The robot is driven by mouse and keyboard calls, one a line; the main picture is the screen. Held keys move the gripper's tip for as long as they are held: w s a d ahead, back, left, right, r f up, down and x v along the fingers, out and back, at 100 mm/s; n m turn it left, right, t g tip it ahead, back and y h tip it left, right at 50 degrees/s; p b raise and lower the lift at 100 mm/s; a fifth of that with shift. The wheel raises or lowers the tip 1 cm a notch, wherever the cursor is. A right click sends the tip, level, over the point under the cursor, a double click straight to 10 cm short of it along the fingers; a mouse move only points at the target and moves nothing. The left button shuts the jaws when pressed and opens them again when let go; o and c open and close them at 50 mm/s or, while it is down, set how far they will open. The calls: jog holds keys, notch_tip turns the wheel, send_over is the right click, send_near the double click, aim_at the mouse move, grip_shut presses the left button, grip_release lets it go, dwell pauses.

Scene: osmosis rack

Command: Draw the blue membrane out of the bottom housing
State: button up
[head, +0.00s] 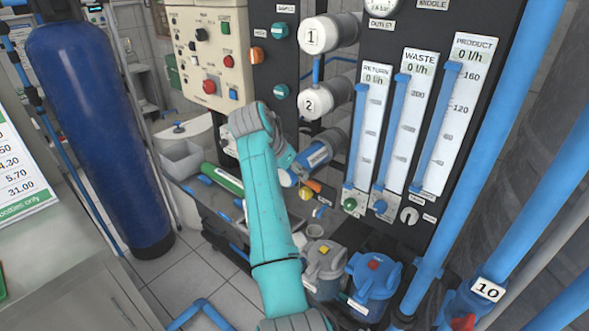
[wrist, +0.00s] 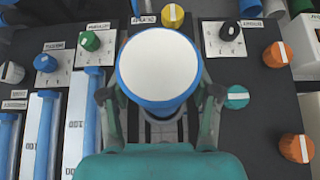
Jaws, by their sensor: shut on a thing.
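The blue membrane (head: 318,153), a cylinder with a pale label, sticks out of the grey bottom housing (head: 332,138), below the housings marked 1 and 2. Its inner part is hidden in the housing. My gripper (head: 293,172) is at its outer end, partly hidden by my teal arm. In the wrist view, the white end face of the membrane (wrist: 160,65) with its blue rim faces the camera. The fingers of my gripper (wrist: 160,100) are shut on it from both sides. The membrane hides the housing mouth in that view.
Housings 1 (head: 318,35) and 2 (head: 316,103) project above. Flow meters (head: 368,120) stand to the right. A green tube (head: 222,178) lies on a bench at left. Grey (head: 323,270) and blue (head: 373,285) pumps stand below. Knobs (wrist: 295,148) surround the membrane.

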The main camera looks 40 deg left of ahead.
jog(key=shift+s, duration=0.65)
jog(key=shift+s+a, duration=0.1)
jog(key=shift+s, duration=1.35)
jog(key=shift+s+a, duration=0.1)
jog(key=shift+s, duration=0.25)
jog(key=shift+s+a, duration=0.2)
jog(key=shift+s, duration=2.7)
jog(key=o, duration=1.5)
